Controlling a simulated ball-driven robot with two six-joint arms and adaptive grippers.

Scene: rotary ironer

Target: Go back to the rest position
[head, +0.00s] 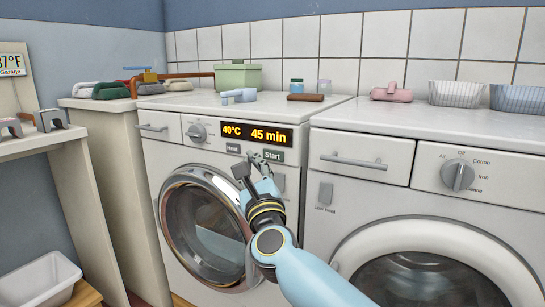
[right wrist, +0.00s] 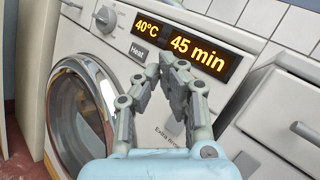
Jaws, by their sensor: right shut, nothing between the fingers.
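My right gripper (head: 254,168) is shut and empty. It is in front of the left washing machine's (head: 165,160) front, just below the display (head: 258,134), which reads 40°C and 45 min. The fingers are close to the Heat button (head: 232,148) and Start button (head: 273,155); I cannot tell whether they touch the panel. In the right wrist view the closed fingertips (right wrist: 170,62) cover the area beside the Heat label (right wrist: 138,52), and the Start button is hidden. My left gripper is not in view.
The left machine's round door (head: 205,225) is below my gripper. The right machine (head: 400,190) stands close beside it. A green box (head: 238,76), a light-blue item (head: 240,95) and baskets (head: 456,93) are on top. A white bin (head: 40,280) is at lower left.

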